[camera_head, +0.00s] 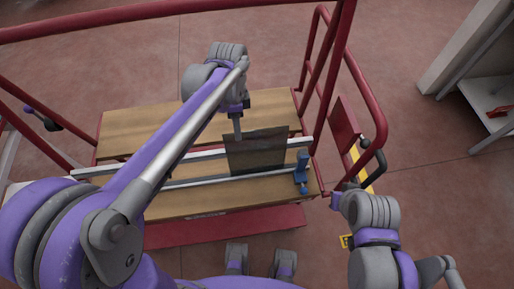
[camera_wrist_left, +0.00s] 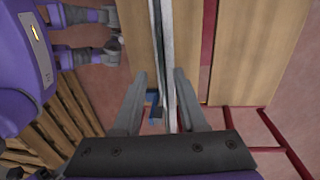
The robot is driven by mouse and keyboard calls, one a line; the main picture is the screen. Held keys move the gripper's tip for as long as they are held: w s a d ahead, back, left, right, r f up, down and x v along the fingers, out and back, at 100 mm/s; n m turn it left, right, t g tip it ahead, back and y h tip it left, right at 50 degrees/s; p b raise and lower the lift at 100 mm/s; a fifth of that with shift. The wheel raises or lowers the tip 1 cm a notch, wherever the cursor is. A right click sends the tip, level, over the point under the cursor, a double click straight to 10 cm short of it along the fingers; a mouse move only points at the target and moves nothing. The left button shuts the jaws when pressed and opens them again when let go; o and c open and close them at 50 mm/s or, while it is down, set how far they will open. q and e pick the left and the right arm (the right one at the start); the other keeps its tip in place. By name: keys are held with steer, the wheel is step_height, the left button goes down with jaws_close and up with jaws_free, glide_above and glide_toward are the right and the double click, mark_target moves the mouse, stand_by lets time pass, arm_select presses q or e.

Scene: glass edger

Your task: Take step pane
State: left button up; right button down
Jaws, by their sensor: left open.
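The step pane (camera_head: 257,152), a dark see-through sheet, stands on edge along the pale rails of the wooden-topped cart in the head view. My left gripper (camera_head: 238,130) is open and points down at the pane's left end. I cannot tell from the head view whether it touches the pane. In the left wrist view my left gripper (camera_wrist_left: 160,76) has its two fingers spread on either side of the long rails, with no clear grip on anything. The pane is hard to make out there. Of my right arm only links show at the lower right; its jaws do not show.
A blue clamp (camera_head: 302,172) sits at the rails' right end, beside the pane. Red cart railings (camera_head: 313,75) rise behind and to the right. A grey table (camera_head: 482,95) stands at the far right. Open floor lies behind the cart.

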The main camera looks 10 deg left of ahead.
mark_target(239, 148)
arm_select(q)
steer(key=f, duration=0.2)
steer(key=shift+s+d+f, duration=0.1)
steer(key=shift+s+f, duration=0.2)
steer(key=shift+f, duration=0.05)
steer(key=shift+s+f, duration=0.1)
steer(key=shift+f, duration=2.85)
jaws_close()
